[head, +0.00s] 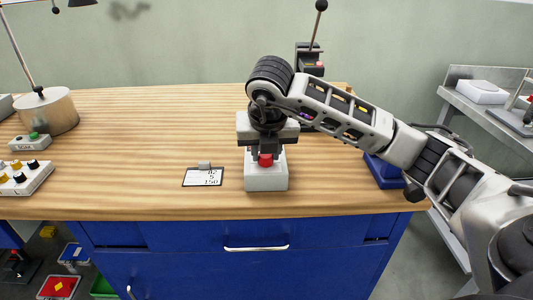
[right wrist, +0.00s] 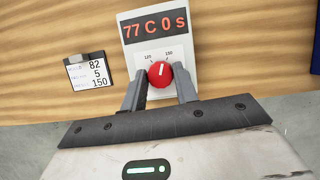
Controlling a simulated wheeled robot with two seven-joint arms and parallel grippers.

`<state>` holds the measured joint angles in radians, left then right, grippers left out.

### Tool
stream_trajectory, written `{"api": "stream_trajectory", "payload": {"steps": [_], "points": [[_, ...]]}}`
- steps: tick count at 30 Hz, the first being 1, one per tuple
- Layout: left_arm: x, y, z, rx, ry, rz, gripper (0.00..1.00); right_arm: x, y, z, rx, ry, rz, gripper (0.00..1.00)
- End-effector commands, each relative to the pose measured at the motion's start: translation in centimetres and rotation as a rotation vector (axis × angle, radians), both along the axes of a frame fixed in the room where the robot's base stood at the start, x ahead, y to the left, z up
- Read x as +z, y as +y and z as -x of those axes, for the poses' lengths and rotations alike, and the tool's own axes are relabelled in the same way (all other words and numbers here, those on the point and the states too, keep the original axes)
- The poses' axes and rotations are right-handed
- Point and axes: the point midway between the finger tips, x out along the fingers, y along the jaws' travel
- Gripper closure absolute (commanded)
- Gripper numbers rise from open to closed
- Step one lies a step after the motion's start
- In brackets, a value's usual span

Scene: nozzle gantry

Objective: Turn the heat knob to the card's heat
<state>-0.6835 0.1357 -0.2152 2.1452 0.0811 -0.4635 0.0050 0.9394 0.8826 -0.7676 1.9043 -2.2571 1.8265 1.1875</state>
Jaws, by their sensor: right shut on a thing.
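The heat knob, red with a white pointer line, sits on the face of a white control box (head: 266,178). The knob shows in the head view (head: 265,161) and in the right wrist view (right wrist: 160,74). My right gripper (head: 264,150) is shut on it, one finger on each side. The pointer stands nearly upright, between the 120 and 150 marks. The box display (right wrist: 156,26) reads 77 C 0 s. The card (right wrist: 88,73) on a dark clipboard left of the box reads 82, 5, 150; its small labels are too faint to read. My left gripper is not in view.
The wooden bench top (head: 130,130) is mostly clear around the box and card. A metal pot (head: 52,112) and a white panel of knobs (head: 22,178) are at the left. A black stand (head: 309,60) is behind my right arm. A steel shelf (head: 490,105) stands at right.

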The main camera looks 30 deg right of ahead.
Motion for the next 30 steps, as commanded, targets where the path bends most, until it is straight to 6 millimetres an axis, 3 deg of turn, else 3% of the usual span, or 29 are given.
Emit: {"api": "stream_trajectory", "payload": {"steps": [10, 27, 28, 30], "points": [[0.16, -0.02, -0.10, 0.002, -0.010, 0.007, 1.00, 0.00, 0.07, -0.05, -0.148, 0.001, 0.000, 0.93], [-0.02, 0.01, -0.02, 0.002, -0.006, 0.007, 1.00, 0.03, 0.10, -0.07, -0.175, 0.000, -0.001, 0.93], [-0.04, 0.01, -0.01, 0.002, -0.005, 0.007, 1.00, 0.03, 0.10, -0.07, -0.175, 0.000, -0.001, 0.62], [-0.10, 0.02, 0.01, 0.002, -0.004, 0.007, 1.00, 0.02, 0.10, -0.07, -0.175, 0.000, -0.001, 0.49]]}}
